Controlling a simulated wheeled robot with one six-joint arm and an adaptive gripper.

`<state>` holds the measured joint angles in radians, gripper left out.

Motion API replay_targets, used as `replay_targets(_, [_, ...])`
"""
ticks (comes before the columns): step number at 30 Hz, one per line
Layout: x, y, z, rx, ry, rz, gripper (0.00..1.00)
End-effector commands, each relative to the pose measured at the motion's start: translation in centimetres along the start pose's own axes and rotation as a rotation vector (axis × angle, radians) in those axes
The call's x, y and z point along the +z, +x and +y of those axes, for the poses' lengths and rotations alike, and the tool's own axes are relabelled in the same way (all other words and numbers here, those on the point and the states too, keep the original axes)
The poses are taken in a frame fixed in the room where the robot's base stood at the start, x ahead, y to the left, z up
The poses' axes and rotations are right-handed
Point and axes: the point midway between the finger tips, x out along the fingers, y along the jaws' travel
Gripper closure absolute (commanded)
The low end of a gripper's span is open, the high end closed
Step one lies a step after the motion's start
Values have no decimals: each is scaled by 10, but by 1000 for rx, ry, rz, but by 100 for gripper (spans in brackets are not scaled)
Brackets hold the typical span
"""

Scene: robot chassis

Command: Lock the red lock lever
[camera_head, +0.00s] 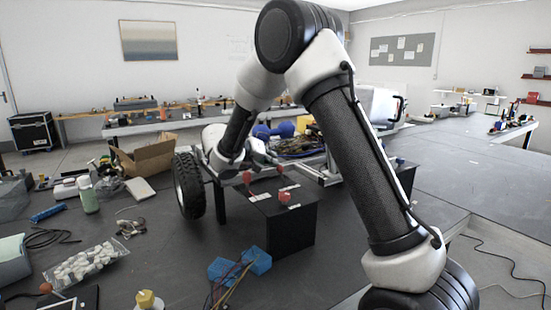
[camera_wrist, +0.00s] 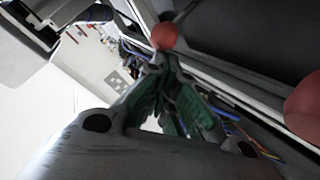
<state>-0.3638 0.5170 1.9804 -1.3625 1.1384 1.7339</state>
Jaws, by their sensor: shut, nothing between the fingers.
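A black box (camera_head: 292,232) stands in the middle of the head view, with red knobs on its top. One red knob (camera_head: 285,198) is at the front, another (camera_head: 247,177) at the left, and a third (camera_head: 280,170) farther back. I cannot tell which belongs to the lock lever. In the wrist view, a round red knob (camera_wrist: 164,36) is just beyond my fingertips, and part of a larger red one (camera_wrist: 303,108) is at the right edge. My gripper (camera_wrist: 163,62) is shut and empty, close to the first knob; contact is unclear.
A wheel (camera_head: 189,185) stands left of the box. Blue blocks (camera_head: 240,264) and wires lie in front of it. A cardboard box (camera_head: 146,156), a bottle (camera_head: 88,195) and a bag of white pieces (camera_head: 82,262) are at left. The right-hand table (camera_head: 470,170) is largely clear.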

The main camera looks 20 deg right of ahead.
Motion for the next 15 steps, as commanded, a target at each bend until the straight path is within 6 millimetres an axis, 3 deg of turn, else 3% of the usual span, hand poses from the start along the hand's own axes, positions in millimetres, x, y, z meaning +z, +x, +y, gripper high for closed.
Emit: replay_targets(15, [8,-6,-8,0,-3,-6,100])
